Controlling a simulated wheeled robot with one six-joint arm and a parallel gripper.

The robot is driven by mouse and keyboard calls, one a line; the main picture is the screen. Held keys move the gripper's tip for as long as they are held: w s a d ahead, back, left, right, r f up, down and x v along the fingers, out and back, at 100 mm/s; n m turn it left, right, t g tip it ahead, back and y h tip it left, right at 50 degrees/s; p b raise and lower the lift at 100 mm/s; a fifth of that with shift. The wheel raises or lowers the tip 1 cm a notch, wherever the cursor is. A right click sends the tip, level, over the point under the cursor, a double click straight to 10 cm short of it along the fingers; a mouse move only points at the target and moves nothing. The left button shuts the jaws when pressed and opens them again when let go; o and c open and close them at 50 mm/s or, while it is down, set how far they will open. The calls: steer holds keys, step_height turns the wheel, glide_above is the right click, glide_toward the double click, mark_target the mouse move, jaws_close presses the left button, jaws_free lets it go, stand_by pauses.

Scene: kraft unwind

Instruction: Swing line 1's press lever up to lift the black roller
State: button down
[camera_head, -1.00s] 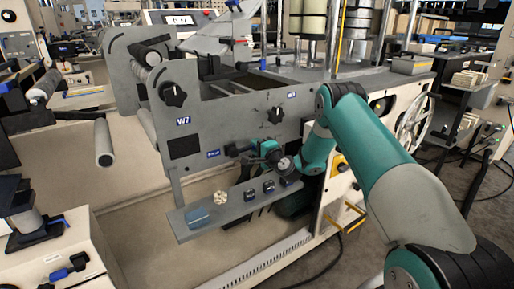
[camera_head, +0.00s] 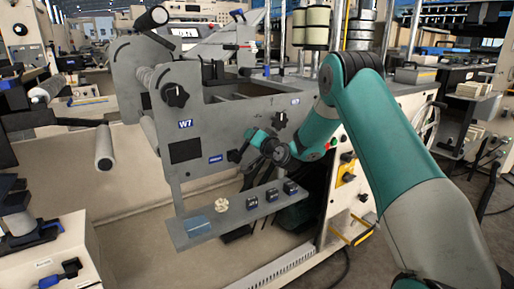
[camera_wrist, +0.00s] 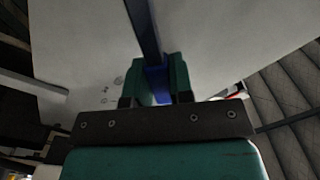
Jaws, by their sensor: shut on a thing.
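My gripper (camera_head: 252,140) is shut on the press lever (camera_head: 241,150) at the front of the grey W7 side plate (camera_head: 225,110). The lever slants up to the right from its pivot; my gripper partly hides it in the head view. In the wrist view, the lever's dark bar (camera_wrist: 143,28) runs up from between my fingers (camera_wrist: 160,82), and its blue grip (camera_wrist: 157,80) sits between them. The black roller (camera_head: 150,19) shows at the top left, above the side plates, with a pale end.
A shelf (camera_head: 235,215) with several dark blocks and a blue item juts out below the lever. A black knob (camera_head: 280,120) sits on the plate right of my gripper. A grey roller (camera_head: 104,148) sticks out at left.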

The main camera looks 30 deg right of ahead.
steer(key=a+n+b, duration=0.1)
steer(key=n, duration=0.1)
steer(key=a+r+n+b, duration=0.1)
steer(key=shift+a+r+n+b, duration=0.15)
steer(key=shift+a+n+b, duration=0.15)
steer(key=shift+n, duration=0.1)
steer(key=shift+s+a+r+n+b, duration=0.1)
steer(key=shift+a+r+n+b, duration=0.15)
steer(key=shift+a+n+b, duration=0.55)
steer(key=shift+a+r+n+b, duration=0.25)
steer(key=shift+a+n+b, duration=0.3)
steer(key=shift+n, duration=0.45)
steer(key=c, duration=1)
jaws_free()
steer(key=shift+a, duration=0.1)
steer(key=s+b, duration=0.4)
steer(key=s, duration=1.3)
steer(key=shift+s+d+b, duration=0.25)
steer(key=shift+d+b, duration=0.1)
